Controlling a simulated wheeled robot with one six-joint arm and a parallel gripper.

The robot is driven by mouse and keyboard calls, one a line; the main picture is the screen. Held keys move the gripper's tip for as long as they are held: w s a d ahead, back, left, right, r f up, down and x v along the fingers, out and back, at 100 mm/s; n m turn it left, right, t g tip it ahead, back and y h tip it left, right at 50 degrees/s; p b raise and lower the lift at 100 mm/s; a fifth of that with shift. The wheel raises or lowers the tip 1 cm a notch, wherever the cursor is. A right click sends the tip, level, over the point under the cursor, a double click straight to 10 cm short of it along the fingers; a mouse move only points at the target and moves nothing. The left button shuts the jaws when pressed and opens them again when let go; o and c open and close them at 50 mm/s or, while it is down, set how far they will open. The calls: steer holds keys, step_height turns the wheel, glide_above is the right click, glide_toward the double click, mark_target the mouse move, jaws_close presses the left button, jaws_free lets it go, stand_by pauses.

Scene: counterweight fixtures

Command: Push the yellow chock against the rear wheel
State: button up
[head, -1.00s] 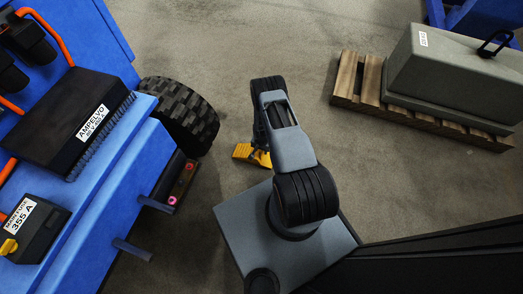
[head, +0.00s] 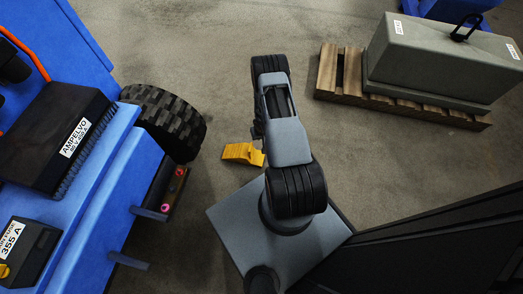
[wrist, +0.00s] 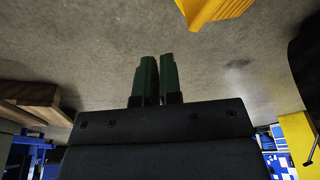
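The yellow chock (head: 238,152) lies on the floor to the right of the black rear wheel (head: 172,122), with bare floor between them. My arm hides part of the chock's right side in the head view. The chock also shows in the wrist view (wrist: 212,10), cut off by the top edge. My gripper (wrist: 158,60) has two dark green fingers side by side with only a thin gap and nothing seen between them. The chock is apart from the fingers, above and right of them in the wrist view. My arm hides the gripper in the head view.
The blue machine (head: 90,185) fills the left, with two bars (head: 128,260) jutting out low near the wheel. A wooden pallet (head: 327,72) bearing a grey block (head: 440,60) stands at the upper right. Open floor lies between the wheel and pallet.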

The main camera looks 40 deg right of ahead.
steer(key=f+n, duration=0.1)
steer(key=d+f+n+t+y+b, duration=0.1)
steer(key=f+n, duration=0.1)
steer(key=s+f+n+b, duration=0.1)
steer(key=n, duration=0.1)
steer(key=shift+s+d+f+t+y, duration=0.1)
steer(key=shift+d+f+t+y, duration=0.05)
steer(key=shift+d+t+y, duration=0.2)
jaws_close()
steer(key=shift+s+a+f+n+t+y+b, duration=0.15)
steer(key=shift+a+f+n+t+y+b, duration=0.15)
steer(key=shift+a+f+n+y+b, duration=0.6)
steer(key=shift+s+a+f+n+t+y+b, duration=0.1)
steer(key=shift+a+f+n+t+y+b, duration=0.25)
steer(key=shift+a+f+n+b, duration=0.85)
steer(key=shift+s+a+f+n+t+y+b, duration=0.2)
steer(key=shift+a+f+n+y+b, duration=0.5)
steer(key=shift+f+n+b, duration=0.7)
steer(key=shift+w+a+f, duration=0.1)
steer(key=shift+w+a, duration=0.05)
steer(key=shift+w, duration=0.15)
steer(key=shift+s+d+r, duration=0.25)
steer(key=shift+s+d, duration=0.2)
